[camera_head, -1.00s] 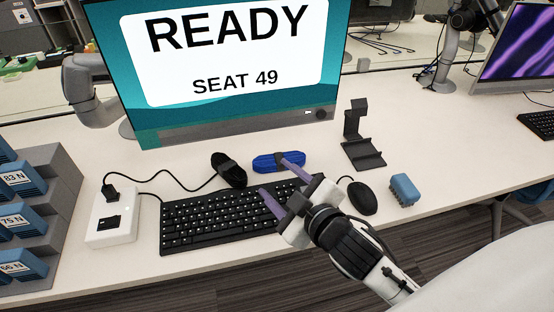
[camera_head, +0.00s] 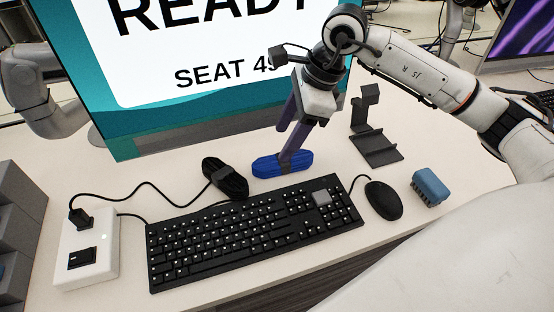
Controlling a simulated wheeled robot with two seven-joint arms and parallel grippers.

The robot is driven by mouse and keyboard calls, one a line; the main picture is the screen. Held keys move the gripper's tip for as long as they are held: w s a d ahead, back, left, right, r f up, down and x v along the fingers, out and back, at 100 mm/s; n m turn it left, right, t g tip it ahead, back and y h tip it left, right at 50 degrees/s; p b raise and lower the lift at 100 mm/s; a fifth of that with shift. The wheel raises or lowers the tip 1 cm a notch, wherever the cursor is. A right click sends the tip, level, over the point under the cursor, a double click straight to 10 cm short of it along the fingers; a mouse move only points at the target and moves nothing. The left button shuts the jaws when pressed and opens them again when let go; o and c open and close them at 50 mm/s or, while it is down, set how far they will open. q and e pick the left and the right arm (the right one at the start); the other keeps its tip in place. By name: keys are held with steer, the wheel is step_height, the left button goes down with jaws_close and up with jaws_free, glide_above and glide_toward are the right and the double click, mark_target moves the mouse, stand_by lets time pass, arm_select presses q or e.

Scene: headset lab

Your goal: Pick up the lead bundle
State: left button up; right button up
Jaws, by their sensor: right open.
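A blue tied bundle (camera_head: 268,167) lies on the desk behind the keyboard. A black tied bundle (camera_head: 226,179) lies just left of it, and a black cable runs from there toward a white power box. The frames do not settle which is the lead bundle. My right gripper (camera_head: 284,146) points down above the blue bundle with its purple fingers apart. The nearer fingertip overlaps the blue bundle in the picture; I cannot tell whether it touches. The other fingertip shows behind and above it. My left gripper is out of view.
A black keyboard (camera_head: 225,239) lies in front, with a small grey square on its right part. A mouse (camera_head: 384,200), a blue block (camera_head: 430,187) and a black stand (camera_head: 374,146) are to the right. The monitor (camera_head: 190,127) is close behind. The white box (camera_head: 88,252) stands left.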

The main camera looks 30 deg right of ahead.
mark_target(291, 163)
steer(key=shift+h, duration=0.6)
steer(key=f, duration=0.1)
steer(key=d+f, duration=0.1)
steer(key=w+d+f, duration=0.1)
steer(key=f, duration=0.1)
steer(key=shift+d, duration=0.1)
steer(key=x, duration=0.6)
steer(key=shift+w+d, duration=0.15)
steer(key=shift+d, duration=0.05)
steer(key=shift+r, duration=0.1)
steer(key=c, duration=0.9)
steer(key=shift+r, duration=0.1)
